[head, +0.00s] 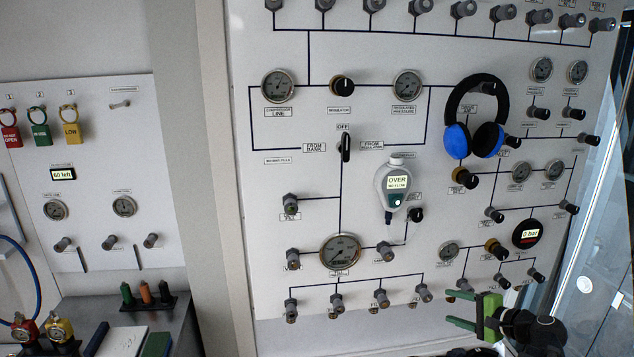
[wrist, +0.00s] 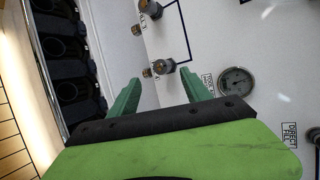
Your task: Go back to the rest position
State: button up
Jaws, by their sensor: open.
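My gripper (head: 462,310) shows at the lower right of the head view, in front of the bottom part of the white fill panel (head: 300,185). Its green fingers point left. In the wrist view my gripper (wrist: 160,92) has its two green fingers apart, with nothing between them but the panel behind. The fingertips touch nothing that I can see. In the wrist view a grey knob (wrist: 163,67) and a round gauge (wrist: 236,81) of the panel lie beyond the fingertips.
A grey handheld meter reading OVER (head: 395,185) hangs at the middle. Dark cylinders (wrist: 68,55) stand left in the wrist view.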

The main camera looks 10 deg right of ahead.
jog(key=w+a+f+n+g, duration=0.1)
jog(key=a+f+n+g, duration=0.2)
jog(key=a, duration=0.4)
jog(key=w+a+f+n+g+y, duration=0.1)
jog(key=a+f+n+g, duration=0.15)
jog(key=a, duration=0.45)
jog(key=w+a+f+n+g, duration=0.1)
jog(key=a+f+n+g, duration=0.2)
jog(key=a, duration=0.4)
jog(key=s+a+f+n+g+h, duration=0.2)
jog(key=a+f+n, duration=0.1)
jog(key=a, duration=0.4)
jog(key=s+a+f+n+g+h, duration=0.2)
jog(key=a+f+n+h, duration=0.1)
jog(key=a+n, duration=0.2)
jog(key=shift+a, duration=1.2)
jog(key=shift+s, duration=0.1)
jog(key=shift+c, duration=0.3)
